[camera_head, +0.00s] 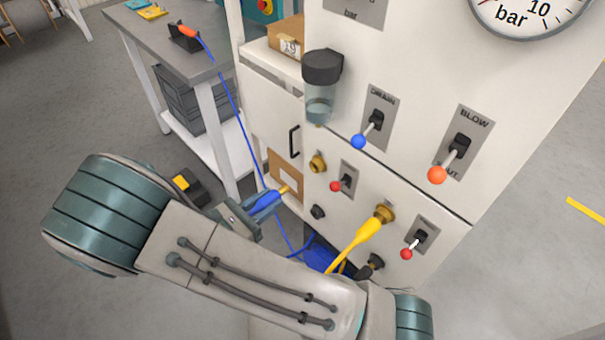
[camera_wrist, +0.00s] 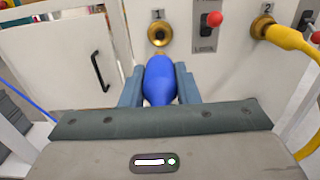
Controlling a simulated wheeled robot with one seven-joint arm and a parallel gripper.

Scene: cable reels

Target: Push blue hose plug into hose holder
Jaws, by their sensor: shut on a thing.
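My gripper (camera_head: 262,204) is shut on the blue hose plug (camera_head: 267,199), with one finger on each side of it. In the wrist view the plug (camera_wrist: 159,80) sits between the fingers, pointing away from my gripper. Its brass tip shows in the head view, apart from the panel. The brass socket marked 1 (camera_wrist: 160,33) is straight beyond the plug in the wrist view. In the head view this socket (camera_head: 318,163) is up and to the right of the plug, and it is empty. I cannot tell which fitting is called the hose holder.
A yellow plug (camera_head: 369,230) sits in the brass socket marked 2. Red-tipped levers (camera_head: 336,186) are beside the sockets. A blue hose (camera_head: 233,95) runs up to an orange-ended tool on the grey table (camera_head: 165,50). A black handle (camera_wrist: 100,71) juts from the cabinet at left.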

